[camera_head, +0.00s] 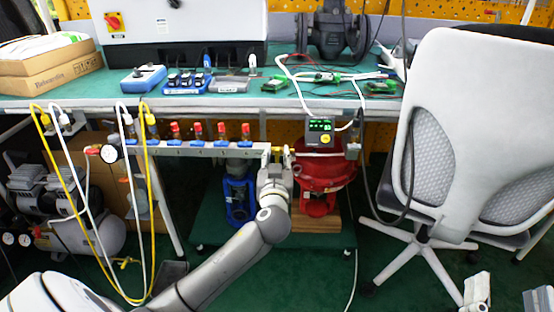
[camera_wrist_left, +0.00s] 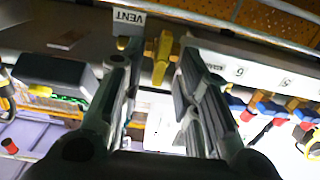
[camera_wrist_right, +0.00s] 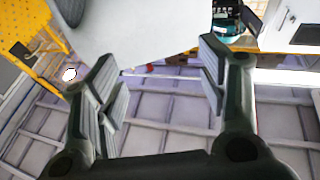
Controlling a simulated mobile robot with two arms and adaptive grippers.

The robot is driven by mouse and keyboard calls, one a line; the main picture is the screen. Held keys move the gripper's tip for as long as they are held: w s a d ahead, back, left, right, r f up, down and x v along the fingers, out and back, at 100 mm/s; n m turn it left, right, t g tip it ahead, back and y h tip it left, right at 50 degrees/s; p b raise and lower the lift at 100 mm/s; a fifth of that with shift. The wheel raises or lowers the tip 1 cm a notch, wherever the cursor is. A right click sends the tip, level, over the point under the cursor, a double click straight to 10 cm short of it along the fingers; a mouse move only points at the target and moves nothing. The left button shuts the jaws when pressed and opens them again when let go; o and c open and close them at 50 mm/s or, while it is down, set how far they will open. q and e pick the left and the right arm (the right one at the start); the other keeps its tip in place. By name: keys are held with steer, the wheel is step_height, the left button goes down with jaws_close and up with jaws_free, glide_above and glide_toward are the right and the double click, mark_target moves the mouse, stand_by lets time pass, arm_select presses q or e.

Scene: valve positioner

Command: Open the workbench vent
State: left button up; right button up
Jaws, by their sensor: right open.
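The yellow vent valve handle (camera_wrist_left: 162,58) shows in the left wrist view beside a white VENT label (camera_wrist_left: 128,17). My left gripper (camera_wrist_left: 158,58) is open, with the handle between its fingertips and a gap on each side. In the head view my left gripper (camera_head: 276,160) reaches up to the right end of the pale manifold rail (camera_head: 215,150) under the bench edge. The gripper hides most of the vent valve there. My right gripper (camera_head: 508,299) is open and empty at the bottom right; its spread fingers also show in the right wrist view (camera_wrist_right: 163,75).
Several red-capped valves (camera_head: 197,130) line the rail left of my left gripper. A red actuator (camera_head: 322,175) with a display box (camera_head: 320,130) stands close on its right. An office chair (camera_head: 475,120) fills the right side. Yellow and white hoses (camera_head: 152,200) hang at left.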

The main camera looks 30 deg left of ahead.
arm_select(q)
steer(key=shift+c, duration=0.3)
jaws_close()
